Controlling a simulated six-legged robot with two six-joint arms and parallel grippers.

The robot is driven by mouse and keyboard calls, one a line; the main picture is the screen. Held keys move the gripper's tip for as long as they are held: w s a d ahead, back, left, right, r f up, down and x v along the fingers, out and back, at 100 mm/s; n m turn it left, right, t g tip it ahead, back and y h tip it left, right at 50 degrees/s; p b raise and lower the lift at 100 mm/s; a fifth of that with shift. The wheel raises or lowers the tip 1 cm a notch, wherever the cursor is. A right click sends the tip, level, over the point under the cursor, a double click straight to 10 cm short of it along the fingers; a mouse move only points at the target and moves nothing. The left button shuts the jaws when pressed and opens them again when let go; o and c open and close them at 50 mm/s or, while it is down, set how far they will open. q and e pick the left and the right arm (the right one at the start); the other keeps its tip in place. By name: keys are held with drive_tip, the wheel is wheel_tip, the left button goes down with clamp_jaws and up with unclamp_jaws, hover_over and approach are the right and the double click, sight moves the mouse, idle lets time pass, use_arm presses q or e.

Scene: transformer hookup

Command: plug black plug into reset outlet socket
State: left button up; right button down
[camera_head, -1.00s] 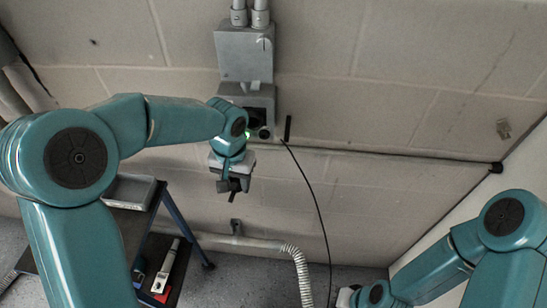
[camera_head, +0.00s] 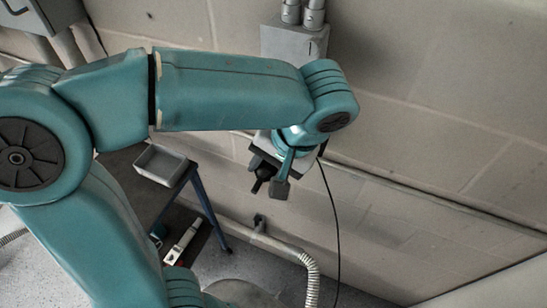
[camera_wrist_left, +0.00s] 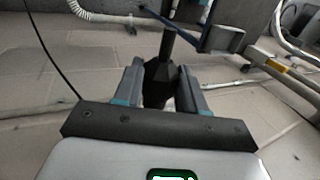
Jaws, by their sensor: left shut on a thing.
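My left gripper (camera_head: 274,182) is at the middle of the head view, in front of the wall, with its fingers pointing downward in the picture. It is shut on a black plug (camera_head: 262,174). In the left wrist view the plug (camera_wrist_left: 160,74) sits between the two fingers of the left gripper (camera_wrist_left: 161,84), with a dark stem reaching away from it. A grey wall box (camera_head: 293,43) shows above my left arm. My arm covers the wall below this box, and I cannot make out the reset outlet socket. My right gripper is out of view.
A thin black cord (camera_head: 331,210) hangs right of the gripper. A dark table with a grey tray (camera_head: 161,165) stands to the left, with a white tool (camera_head: 182,243) on its lower shelf. A ribbed hose (camera_head: 312,275) runs low. The wall at right is clear.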

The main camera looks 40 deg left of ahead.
use_arm(q)
drive_tip(key=shift+s+a+r, duration=0.1)
drive_tip(key=shift+s+r, duration=0.15)
drive_tip(key=shift+s, duration=0.25)
drive_tip(key=shift+w, duration=0.5)
drive_tip(key=shift+w+r+p, duration=0.1)
drive_tip(key=shift+w+p, duration=0.2)
drive_tip(key=shift+w, duration=0.25)
drive_tip(key=w, duration=0.1)
drive_tip(key=w+a+p, duration=0.1)
drive_tip(key=w, duration=0.1)
drive_tip(key=shift+w, duration=0.45)
drive_tip(key=shift+a, duration=0.1)
